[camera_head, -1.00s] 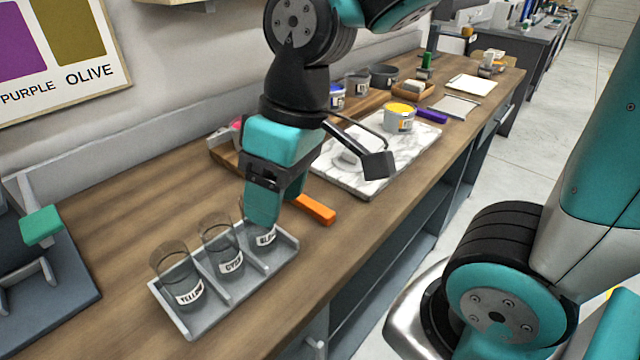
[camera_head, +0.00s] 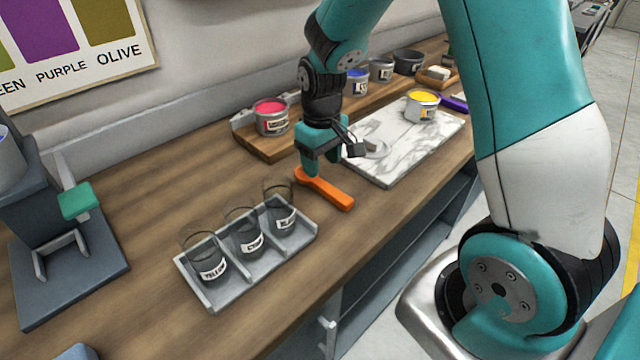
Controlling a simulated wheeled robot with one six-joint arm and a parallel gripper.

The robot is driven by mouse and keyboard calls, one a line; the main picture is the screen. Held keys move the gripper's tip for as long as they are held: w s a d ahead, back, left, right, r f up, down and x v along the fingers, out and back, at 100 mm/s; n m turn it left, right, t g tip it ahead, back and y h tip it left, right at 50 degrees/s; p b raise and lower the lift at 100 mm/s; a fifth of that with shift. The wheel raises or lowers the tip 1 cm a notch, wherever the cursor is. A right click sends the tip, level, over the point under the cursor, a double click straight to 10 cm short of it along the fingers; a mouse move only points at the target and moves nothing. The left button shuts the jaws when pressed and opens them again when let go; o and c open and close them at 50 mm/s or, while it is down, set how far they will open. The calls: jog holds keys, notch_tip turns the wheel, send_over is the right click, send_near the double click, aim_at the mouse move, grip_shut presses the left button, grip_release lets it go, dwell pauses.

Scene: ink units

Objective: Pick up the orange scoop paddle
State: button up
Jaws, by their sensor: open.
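The orange scoop paddle (camera_head: 328,191) lies on the wooden bench, between the grey glass tray and the marble slab. Its handle points toward the bench's front edge. My gripper (camera_head: 311,170) is over the paddle's far left end, pointing down. It is open and holds nothing that I can see. The fingertips cover part of that end, and I cannot tell whether they touch it.
A grey tray (camera_head: 219,305) with three labelled glasses stands in front left of the paddle. A marble slab (camera_head: 388,177) with a yellow ink tin (camera_head: 422,104) is to the right. A magenta tin (camera_head: 271,117) stands behind my gripper on a wooden board.

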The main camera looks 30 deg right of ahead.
aim_at(322, 183)
jog(key=shift+f+p, duration=0.6)
jog(key=shift+f, duration=2.6)
jog(key=shift+c, duration=0.5)
grip_shut()
